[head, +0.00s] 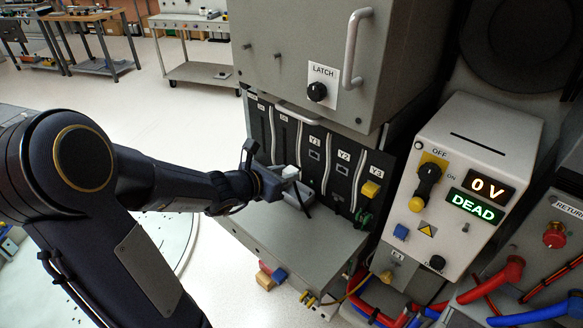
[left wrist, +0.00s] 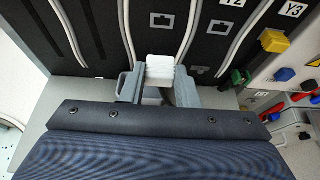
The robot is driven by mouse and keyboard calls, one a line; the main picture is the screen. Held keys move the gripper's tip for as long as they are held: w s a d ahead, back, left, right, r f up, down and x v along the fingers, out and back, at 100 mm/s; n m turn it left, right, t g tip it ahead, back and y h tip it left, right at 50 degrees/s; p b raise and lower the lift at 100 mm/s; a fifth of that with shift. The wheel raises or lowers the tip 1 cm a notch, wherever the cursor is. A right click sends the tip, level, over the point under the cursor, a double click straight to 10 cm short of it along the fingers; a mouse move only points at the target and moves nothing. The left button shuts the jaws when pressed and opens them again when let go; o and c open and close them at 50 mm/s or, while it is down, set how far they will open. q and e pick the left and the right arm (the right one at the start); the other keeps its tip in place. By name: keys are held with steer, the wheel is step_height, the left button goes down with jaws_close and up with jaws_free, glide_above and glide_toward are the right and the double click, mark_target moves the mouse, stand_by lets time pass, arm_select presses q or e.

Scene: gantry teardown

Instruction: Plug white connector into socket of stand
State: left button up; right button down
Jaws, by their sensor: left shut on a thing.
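My left gripper (head: 284,184) is shut on the white connector (head: 290,171), in front of the dark panel of slots. In the left wrist view the white connector (left wrist: 160,69) stands up between the fingers of my left gripper (left wrist: 158,88). The panel has a socket under the Y1 label (head: 314,155) and one under Y2 (head: 337,169); both also show in the left wrist view, the Y1 one (left wrist: 161,19) and the Y2 one (left wrist: 220,28). The connector is apart from both sockets. I cannot tell which part is the stand. My right gripper is not in view.
A yellow plug (head: 371,189) sits in the Y3 slot, with a green plug (head: 364,216) below. A grey cabinet with a LATCH knob (head: 316,92) overhangs the panel. A grey ledge (head: 300,240) lies below. A control box (head: 460,150) reads 0 V and DEAD.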

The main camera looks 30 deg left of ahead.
arm_select(q)
steer(key=shift+s, duration=0.15)
steer(key=shift+w+d+b, duration=0.2)
steer(key=shift+w+b, duration=0.45)
steer(key=shift+w, duration=0.6)
steer(key=shift+w+d+b, duration=0.15)
steer(key=shift+w+b, duration=0.05)
steer(key=shift+w, duration=0.6)
steer(key=shift+w+d+b, duration=0.1)
steer(key=shift+w+b, duration=0.1)
steer(key=shift+w, duration=0.55)
steer(key=shift+w+d+b, duration=0.15)
steer(key=shift+w+b, duration=0.2)
steer(key=shift+w, duration=0.6)
steer(key=shift+w+d, duration=0.1)
steer(key=shift+w, duration=0.25)
steer(key=o, duration=0.7)
steer(key=shift+r, duration=0.1)
steer(key=o, duration=0.4)
steer(key=shift+w, duration=0.1)
steer(key=shift+o, duration=0.2)
